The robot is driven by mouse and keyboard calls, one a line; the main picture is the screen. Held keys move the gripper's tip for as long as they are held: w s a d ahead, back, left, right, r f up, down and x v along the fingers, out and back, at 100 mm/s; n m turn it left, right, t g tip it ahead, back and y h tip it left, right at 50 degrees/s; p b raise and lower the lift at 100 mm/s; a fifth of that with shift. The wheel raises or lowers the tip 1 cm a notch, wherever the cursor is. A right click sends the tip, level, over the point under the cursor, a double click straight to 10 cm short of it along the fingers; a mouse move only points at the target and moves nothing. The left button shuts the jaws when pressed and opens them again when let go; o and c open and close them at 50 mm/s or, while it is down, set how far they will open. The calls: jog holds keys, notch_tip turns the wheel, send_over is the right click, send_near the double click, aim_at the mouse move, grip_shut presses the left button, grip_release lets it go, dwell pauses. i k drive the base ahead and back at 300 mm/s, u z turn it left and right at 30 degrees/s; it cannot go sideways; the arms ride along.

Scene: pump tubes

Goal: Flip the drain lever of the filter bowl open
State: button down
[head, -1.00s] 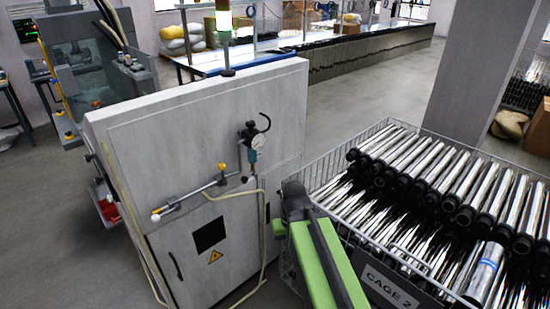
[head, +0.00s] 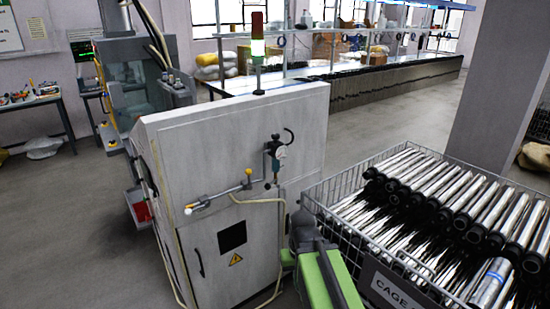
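The filter bowl (head: 276,167) is a small blue-green part below a round gauge (head: 281,152) on the front of the grey cabinet (head: 210,150). A small dark piece (head: 268,185) sits at its lower end. It may be the drain lever, but it is too small to tell its position. My green and dark arm (head: 325,272) is at the lower middle, below and to the right of the bowl, and apart from it. I cannot make out my gripper's fingers.
A pipe (head: 220,196) with yellow-ended fittings runs left from the bowl, and a pale hose hangs below. A wire cage (head: 322,192) of shiny tubes stands close right of my arm. Open floor (head: 395,125) lies behind the cage.

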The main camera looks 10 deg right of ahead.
aim_at(267, 187)
jog(key=i, duration=0.85)
jog(key=z, duration=0.05)
